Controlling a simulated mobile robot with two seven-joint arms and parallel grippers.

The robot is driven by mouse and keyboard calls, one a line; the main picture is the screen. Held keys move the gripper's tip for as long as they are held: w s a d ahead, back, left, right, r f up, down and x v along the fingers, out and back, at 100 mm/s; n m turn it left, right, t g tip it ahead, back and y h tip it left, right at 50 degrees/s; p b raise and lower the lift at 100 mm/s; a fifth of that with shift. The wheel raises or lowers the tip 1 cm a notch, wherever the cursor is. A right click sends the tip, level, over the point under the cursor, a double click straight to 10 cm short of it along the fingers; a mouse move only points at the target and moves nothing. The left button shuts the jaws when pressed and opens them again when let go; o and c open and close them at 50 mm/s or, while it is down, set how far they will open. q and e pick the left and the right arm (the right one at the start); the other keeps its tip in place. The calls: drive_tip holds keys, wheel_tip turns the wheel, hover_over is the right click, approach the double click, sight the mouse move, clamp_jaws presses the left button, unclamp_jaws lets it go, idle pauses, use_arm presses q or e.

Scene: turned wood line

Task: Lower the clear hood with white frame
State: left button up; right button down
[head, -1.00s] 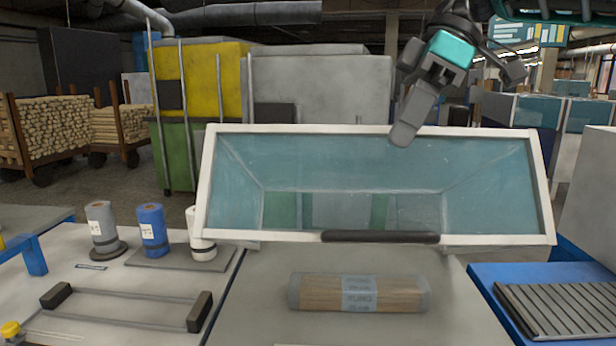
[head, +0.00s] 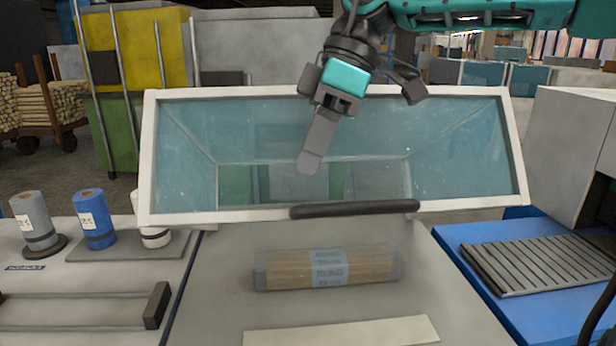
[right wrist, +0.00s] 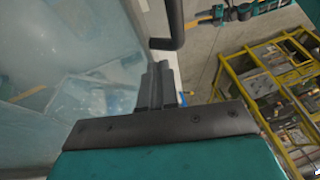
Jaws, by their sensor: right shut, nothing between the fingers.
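The clear hood with white frame (head: 146,160) stands raised and tilted up above the bench in the head view. A dark handle bar (head: 354,209) runs along its lower front edge. My right gripper (head: 308,165) is shut and empty. Its fingers point down and overlap the clear pane in the head view, above the handle and a little left of its middle. In the right wrist view the shut fingers (right wrist: 156,88) are close to the handle's bent end (right wrist: 172,40), with a visible gap. My left gripper is not in view.
A wrapped bundle of wooden sticks (head: 327,269) lies on the bench below the hood. Wrap rolls (head: 95,220) stand at the left. A blue table with a ribbed rack (head: 540,262) is at the right.

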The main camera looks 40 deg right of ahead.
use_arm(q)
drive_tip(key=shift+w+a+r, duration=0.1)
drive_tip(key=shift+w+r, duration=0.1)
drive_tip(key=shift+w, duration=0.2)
use_arm(e)
drive_tip(key=shift+s+a+f, duration=0.3)
drive_tip(key=shift+a+f, duration=0.05)
drive_tip(key=shift+f, duration=0.2)
drive_tip(key=shift+s+a+f, duration=0.25)
drive_tip(key=shift+a+f, duration=0.1)
drive_tip(key=shift+f, duration=0.2)
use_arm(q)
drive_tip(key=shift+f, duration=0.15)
use_arm(e)
drive_tip(key=shift+f, duration=0.15)
